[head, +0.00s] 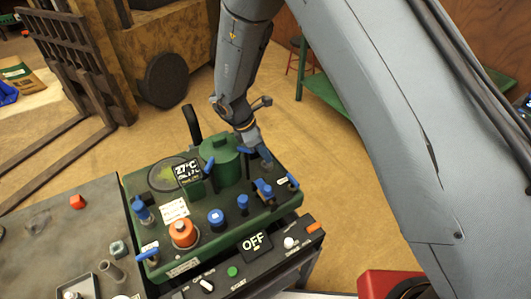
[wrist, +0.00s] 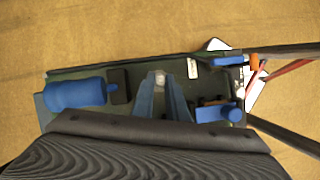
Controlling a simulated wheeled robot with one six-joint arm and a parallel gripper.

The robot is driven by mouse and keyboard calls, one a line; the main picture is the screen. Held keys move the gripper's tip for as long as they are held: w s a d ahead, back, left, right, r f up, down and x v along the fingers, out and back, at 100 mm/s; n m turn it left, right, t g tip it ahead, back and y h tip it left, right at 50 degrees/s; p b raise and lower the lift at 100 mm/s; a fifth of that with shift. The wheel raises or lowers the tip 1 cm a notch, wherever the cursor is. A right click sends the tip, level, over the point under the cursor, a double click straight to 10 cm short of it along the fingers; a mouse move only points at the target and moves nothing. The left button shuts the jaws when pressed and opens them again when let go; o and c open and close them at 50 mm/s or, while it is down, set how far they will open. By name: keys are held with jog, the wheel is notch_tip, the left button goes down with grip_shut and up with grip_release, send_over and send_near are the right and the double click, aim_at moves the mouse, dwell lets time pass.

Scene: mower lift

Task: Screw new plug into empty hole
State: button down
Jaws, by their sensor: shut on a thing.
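My gripper (head: 264,157) reaches down at the back right of the green machine (head: 190,263), near its rear edge. In the wrist view, the two blue-grey fingers (wrist: 162,92) are shut on a small pale grey piece (wrist: 162,72), which looks like the plug. Only a little of the piece shows between the fingertips. I cannot make out the empty hole in either view. I cannot tell whether the piece touches the machine.
The machine carries a green cylinder (head: 221,160), a display (head: 188,172), an orange knob (head: 183,233) and several blue handles and caps. A dark table (head: 40,262) with small parts stands at left. A control panel (head: 275,262) reads OFF.

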jog(key=shift+w+a+r, duration=0.1)
jog(key=shift+w, duration=0.05)
jog(key=m, duration=0.1)
jog(key=m+g, duration=0.1)
jog(key=m, duration=0.1)
jog(key=m+b, duration=0.1)
jog(key=shift+w+m+g, duration=0.25)
jog(key=shift+m+g, duration=0.05)
jog(key=shift+s+m, duration=0.1)
jog(key=shift+m, duration=0.2)
jog(key=shift+m+g, duration=0.4)
jog(key=shift+m, duration=0.3)
jog(key=c, duration=1.7)
grip_release()
jog(key=shift+o, duration=0.2)
jog(key=shift+s+r+p, duration=0.1)
jog(key=shift+r+p, duration=0.5)
jog(key=shift+r, duration=3.35)
